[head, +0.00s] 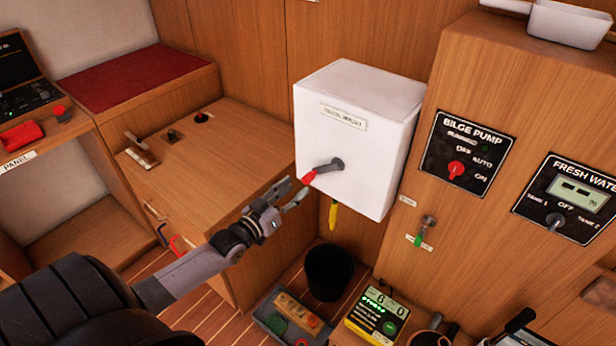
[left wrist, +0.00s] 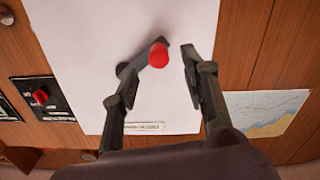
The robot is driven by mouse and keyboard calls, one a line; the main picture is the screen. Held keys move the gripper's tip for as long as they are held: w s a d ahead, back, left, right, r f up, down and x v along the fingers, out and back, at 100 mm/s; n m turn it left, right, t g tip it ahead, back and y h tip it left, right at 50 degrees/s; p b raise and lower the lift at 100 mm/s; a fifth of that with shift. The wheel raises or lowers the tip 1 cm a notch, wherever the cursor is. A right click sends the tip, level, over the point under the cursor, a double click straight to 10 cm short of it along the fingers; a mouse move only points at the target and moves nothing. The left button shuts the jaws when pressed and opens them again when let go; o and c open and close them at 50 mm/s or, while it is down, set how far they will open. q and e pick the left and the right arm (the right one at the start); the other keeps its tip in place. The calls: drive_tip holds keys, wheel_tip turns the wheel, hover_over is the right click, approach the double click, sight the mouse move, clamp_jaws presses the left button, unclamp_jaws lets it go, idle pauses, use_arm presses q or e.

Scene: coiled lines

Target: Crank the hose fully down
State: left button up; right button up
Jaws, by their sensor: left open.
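A white box (head: 350,95) with a small blurred label is mounted on the wood wall. A grey crank (head: 328,166) with a red knob (head: 309,177) sticks out of its front, the knob pointing lower left. The yellow end of the hose (head: 333,215) hangs below the box. My left gripper (head: 291,194) is open and empty, just left of and below the knob. In the left wrist view the red knob (left wrist: 158,55) shows between the two open fingertips, with no clear contact. My right gripper is out of view.
A black bucket (head: 328,272) stands below the hose. A grey tray (head: 270,312) and a yellow device (head: 376,316) are near it. A wooden counter (head: 225,150) lies left of the box. The bilge pump panel (head: 466,155) is on the right.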

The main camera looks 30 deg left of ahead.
sight(304, 181)
use_arm(q)
drive_tip(key=w, duration=0.6)
drive_tip(key=shift+w+d, duration=0.3)
drive_tip(key=shift+c, duration=0.2)
clamp_jaws()
idle(0.4)
